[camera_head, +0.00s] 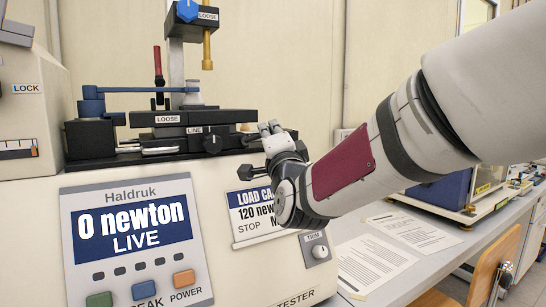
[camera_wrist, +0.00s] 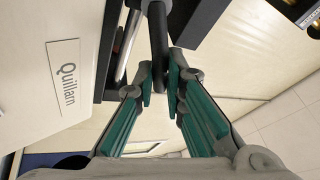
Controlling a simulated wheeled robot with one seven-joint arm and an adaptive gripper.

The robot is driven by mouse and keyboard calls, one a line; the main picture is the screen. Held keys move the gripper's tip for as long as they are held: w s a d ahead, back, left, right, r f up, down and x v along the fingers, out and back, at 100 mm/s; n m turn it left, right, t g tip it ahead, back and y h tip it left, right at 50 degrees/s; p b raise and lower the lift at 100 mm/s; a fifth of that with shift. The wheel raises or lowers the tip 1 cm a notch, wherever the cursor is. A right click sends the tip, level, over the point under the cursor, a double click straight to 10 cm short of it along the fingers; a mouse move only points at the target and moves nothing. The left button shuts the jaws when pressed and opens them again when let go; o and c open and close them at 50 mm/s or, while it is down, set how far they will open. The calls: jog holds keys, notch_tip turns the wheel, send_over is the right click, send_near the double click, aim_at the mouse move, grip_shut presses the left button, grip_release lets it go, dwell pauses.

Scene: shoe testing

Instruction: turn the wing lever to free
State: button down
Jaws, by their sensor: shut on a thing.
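My gripper (camera_head: 270,132) is at the right end of the black clamp fixture (camera_head: 150,145) on top of the tester. In the wrist view its two teal-padded fingers (camera_wrist: 161,82) are close together around the end of a dark bar (camera_wrist: 158,40), which I take to be the wing lever. The bar runs up from between the fingertips toward the dark fixture body. In the head view my gripper largely hides this lever, so its angle is hard to read. Labels LOOSE and LINE show on the fixture; no FREE label is legible.
The display (camera_head: 135,225) reads 0 newton, LIVE. A TRIM knob (camera_head: 320,251) is below my arm. Papers (camera_head: 410,235) lie on the bench.

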jog(key=n+y+b, duration=0.1)
jog(key=n+b, duration=0.2)
jog(key=a+r+n+y+b, duration=0.1)
jog(key=n+y+b, duration=0.1)
jog(key=n+b, duration=0.1)
jog(key=s+r+n+y+b, duration=0.1)
jog(key=n+y+b, duration=0.1)
jog(key=n+b, duration=0.2)
jog(key=shift+a+g, duration=0.25)
jog(key=shift+g, duration=0.15)
jog(key=shift+s+a+r+n+g+y+b, duration=0.2)
jog(key=shift+n+g+y+b, duration=0.3)
jog(key=shift+n, duration=0.7)
jog(key=shift+s+a+r+n+g+y+b, duration=0.15)
jog(key=shift+a+n+g+y, duration=0.2)
jog(key=shift+n+y, duration=0.6)
jog(key=shift+s+a+r+n+g+y+b, duration=0.15)
jog(key=shift+n+g+y+b, duration=0.25)
jog(key=shift+n, duration=1.05)
jog(key=shift+a, duration=0.1)
jog(key=c, duration=1.9)
grip_release()
jog(key=shift+s, duration=0.1)
jog(key=v, duration=1.2)
